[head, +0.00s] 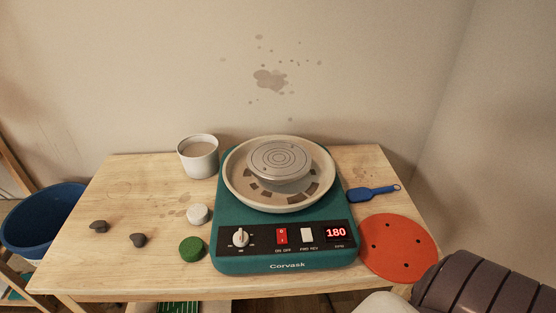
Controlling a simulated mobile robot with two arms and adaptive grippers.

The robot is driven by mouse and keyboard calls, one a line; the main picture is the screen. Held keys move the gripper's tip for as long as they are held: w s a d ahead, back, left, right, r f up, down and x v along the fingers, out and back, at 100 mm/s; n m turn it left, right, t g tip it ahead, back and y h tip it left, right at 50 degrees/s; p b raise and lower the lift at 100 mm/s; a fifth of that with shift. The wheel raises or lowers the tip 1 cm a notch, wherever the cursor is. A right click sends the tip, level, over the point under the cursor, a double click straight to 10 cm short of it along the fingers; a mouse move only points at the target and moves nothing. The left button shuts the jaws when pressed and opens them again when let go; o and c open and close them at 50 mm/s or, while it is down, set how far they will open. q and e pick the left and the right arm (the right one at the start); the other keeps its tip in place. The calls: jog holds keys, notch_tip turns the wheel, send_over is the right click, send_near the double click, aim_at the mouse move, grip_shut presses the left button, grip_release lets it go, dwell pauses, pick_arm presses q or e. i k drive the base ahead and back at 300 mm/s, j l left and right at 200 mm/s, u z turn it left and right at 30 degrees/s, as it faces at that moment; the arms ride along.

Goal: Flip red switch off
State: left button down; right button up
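The red switch (281,236) is a small upright rocker on the black front panel of a teal pottery wheel (226,222). It sits between a round knob (240,237) on its left and a white switch (306,235) on its right. A lit red display (335,232) on the panel reads 180. The switch's face is too small to tell for certain which end is pressed. A part of my arm shows at the bottom right, in front of the table's right corner. Neither of my grippers is in view.
The wheel stands on a wooden table (110,265). A cup (198,157), a white lump (198,214), a green round sponge (193,248) and two dark lumps (138,240) lie left of it. A blue tool (373,194) and an orange disc (398,248) lie right. A blue bucket (45,222) is at left.

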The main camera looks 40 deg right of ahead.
aim_at(281, 234)
jog(key=z, duration=0.4)
jog(key=k+z, duration=0.15)
jog(key=z, duration=0.6)
jog(key=k+l, duration=0.05)
jog(key=l, duration=0.05)
